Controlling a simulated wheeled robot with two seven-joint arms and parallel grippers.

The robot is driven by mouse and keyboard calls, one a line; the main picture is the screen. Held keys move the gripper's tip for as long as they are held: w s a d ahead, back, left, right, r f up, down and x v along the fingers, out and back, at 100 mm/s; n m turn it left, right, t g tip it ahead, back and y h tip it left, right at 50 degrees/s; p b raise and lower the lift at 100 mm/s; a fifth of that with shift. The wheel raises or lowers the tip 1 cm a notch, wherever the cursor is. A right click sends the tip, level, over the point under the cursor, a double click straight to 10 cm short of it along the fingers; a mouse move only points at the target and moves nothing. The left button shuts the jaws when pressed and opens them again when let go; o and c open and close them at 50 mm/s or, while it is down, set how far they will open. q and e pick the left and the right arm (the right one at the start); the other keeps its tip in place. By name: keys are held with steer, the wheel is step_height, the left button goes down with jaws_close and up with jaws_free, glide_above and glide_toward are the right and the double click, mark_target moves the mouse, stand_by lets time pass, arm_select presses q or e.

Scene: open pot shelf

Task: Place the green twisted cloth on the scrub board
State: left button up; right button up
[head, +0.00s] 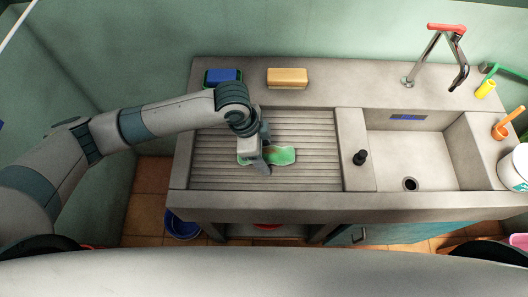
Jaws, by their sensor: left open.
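The green twisted cloth (282,156) lies on the ridged scrub board (310,125), a little below its middle. My left gripper (263,163) is right over the cloth's left part and hides some of it. The gripper is open; whether its fingers touch the cloth I cannot tell. My right gripper is not in the head view.
A blue sponge in a dark dish (222,77) and a tan block (287,78) stand on the back ledge. A black-topped stopper (361,157) is between board and basin (410,150). A red-handled tap (440,55) rises at the back right. The board's right side is clear.

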arm_select(q)
steer(key=b+v, duration=0.1)
steer(key=v, duration=1.1)
steer(key=shift+b, duration=0.4)
steer(key=shift+d, duration=0.1)
stand_by(0.5)
